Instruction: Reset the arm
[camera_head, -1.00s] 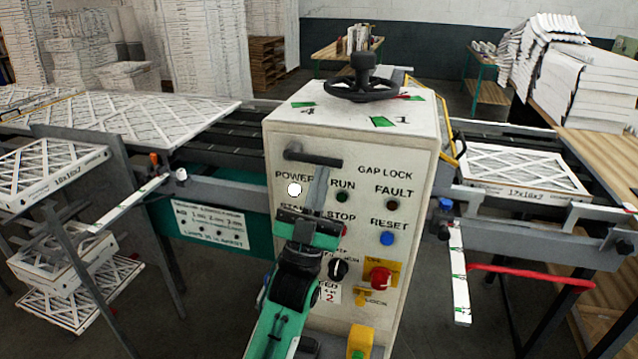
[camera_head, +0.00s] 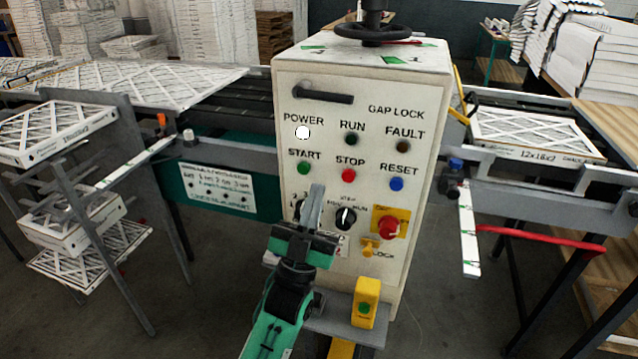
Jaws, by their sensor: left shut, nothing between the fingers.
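My left gripper (camera_head: 314,206) is shut and empty. It stands in front of the lower left part of the white control box (camera_head: 435,110), its fingers pointing up below the START and STOP buttons. It hides part of a dark selector knob at the left. The green START button (camera_head: 303,168), red STOP button (camera_head: 348,175) and blue RESET button (camera_head: 396,183) are all uncovered. The white POWER lamp (camera_head: 302,132) is bright. The RUN lamp (camera_head: 351,139) and FAULT lamp (camera_head: 403,146) look dark. My right gripper is not in view.
A black gap-lock handle (camera_head: 322,95) sticks out at the box's upper left. A black knob (camera_head: 345,217), red emergency knob (camera_head: 388,228) and yellow pedestal (camera_head: 366,302) are near my gripper. Boxed filters (camera_head: 537,138) lie on the right conveyor. A red bar (camera_head: 530,233) juts out at right.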

